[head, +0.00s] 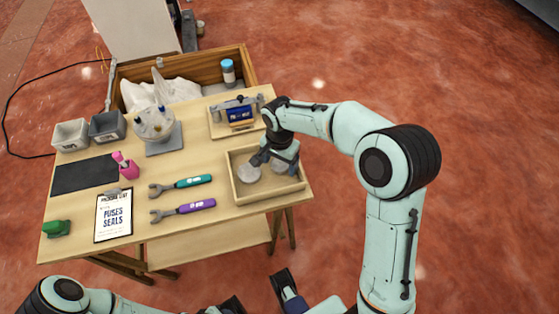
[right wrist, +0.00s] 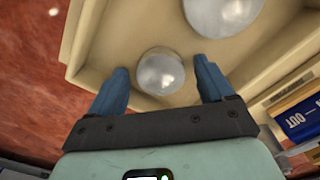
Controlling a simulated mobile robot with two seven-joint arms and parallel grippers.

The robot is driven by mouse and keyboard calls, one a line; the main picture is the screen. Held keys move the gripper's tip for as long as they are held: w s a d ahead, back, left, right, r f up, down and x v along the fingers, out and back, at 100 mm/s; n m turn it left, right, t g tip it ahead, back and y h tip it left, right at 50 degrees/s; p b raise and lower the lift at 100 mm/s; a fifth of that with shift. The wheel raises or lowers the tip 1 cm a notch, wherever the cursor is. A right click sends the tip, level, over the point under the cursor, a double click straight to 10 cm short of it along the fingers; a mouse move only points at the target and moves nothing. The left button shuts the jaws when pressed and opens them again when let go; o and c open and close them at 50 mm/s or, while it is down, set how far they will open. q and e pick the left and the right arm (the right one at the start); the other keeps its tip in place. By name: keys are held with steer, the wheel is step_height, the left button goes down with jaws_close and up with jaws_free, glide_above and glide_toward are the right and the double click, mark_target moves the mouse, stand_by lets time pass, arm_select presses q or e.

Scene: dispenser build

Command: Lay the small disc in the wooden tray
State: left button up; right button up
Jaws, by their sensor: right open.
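The wooden tray (head: 238,192) sits at the table's right front corner with two pale round discs inside. In the right wrist view the small disc (right wrist: 160,71) lies in the tray near one wall. The larger disc (right wrist: 222,12) lies beyond it, cut by the frame's top edge; in the head view it is at the left (head: 249,173). My right gripper (head: 273,165) is low over the tray's right half, fingers apart on either side of the small disc, apparently not touching it, and partly hides it in the head view.
A wooden holder with a blue device (head: 240,113) stands just behind the tray. A teal wrench (head: 182,185) and a purple wrench (head: 183,210) lie left of the tray. A clipboard (head: 114,217), pink bottle (head: 126,166) and grey bins (head: 107,126) are farther left.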

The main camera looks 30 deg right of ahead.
mark_target(280, 165)
step_height(280, 165, up, 12)
steer(key=p, duration=0.2)
steer(key=shift+r, duration=0.15)
stand_by(0.5)
